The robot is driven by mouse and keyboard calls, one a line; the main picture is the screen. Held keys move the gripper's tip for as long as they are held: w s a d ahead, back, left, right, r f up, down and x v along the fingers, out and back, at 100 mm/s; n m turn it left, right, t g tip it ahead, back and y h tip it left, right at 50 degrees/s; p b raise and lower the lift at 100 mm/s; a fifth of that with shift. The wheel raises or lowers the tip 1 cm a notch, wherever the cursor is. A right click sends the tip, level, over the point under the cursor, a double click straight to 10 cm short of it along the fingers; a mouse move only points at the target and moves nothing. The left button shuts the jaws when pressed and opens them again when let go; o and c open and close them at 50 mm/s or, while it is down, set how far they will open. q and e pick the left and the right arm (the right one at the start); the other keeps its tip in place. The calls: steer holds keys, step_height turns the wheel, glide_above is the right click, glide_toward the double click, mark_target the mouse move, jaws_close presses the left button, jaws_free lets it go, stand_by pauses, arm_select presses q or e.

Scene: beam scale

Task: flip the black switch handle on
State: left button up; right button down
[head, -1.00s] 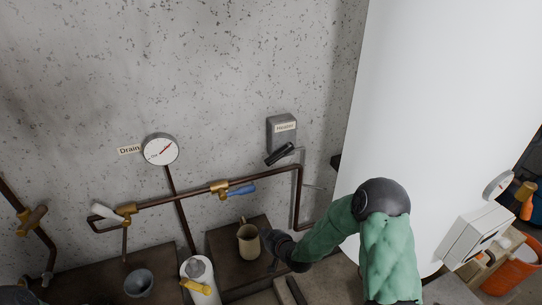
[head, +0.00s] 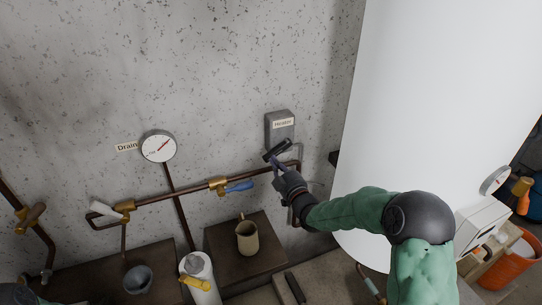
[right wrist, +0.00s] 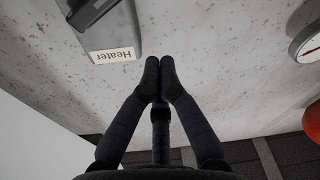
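The black switch handle (head: 277,150) angles out from the lower part of the grey box labelled "Heater" (head: 280,118) on the wall. In the right wrist view, the box (right wrist: 122,28) appears upside down at the upper left, with part of the dark handle (right wrist: 90,12) at the top edge. My right gripper (head: 277,170) is just below the handle in the head view. In the right wrist view its fingertips (right wrist: 159,64) are together with nothing visible between them, beside the box label. Contact with the handle cannot be told. My left gripper is not in view.
Brown pipes with a blue-handled valve (head: 238,187) run along the wall left of my right gripper. A round gauge (head: 158,146) hangs further left. A jug (head: 247,238) stands below. A large white tank (head: 430,100) bounds the right side.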

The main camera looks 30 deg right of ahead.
mark_target(277, 151)
steer(key=w+r, duration=0.1)
steer(key=w, duration=0.9)
steer(key=shift+s+d+f+p, duration=0.2)
steer(key=shift+d+f, duration=0.1)
steer(key=shift+f, duration=0.25)
steer(key=shift+s+d+f+p, duration=0.1)
steer(key=shift+s+d+f, duration=0.15)
steer(key=shift+f, duration=0.3)
steer(key=shift+s+d+f+p, duration=0.15)
steer(key=shift+d+f, duration=0.15)
steer(key=shift+f, duration=0.25)
steer(key=d+f+n+g+y+b, duration=0.1)
steer(key=d+f+n+b, duration=0.3)
steer(key=n+b, duration=0.8)
steer(key=shift+s+d+f+y+b, duration=0.25)
steer(key=shift+f+b, duration=1.1)
steer(key=shift+b, duration=2.75)
steer(key=shift+w, duration=0.1)
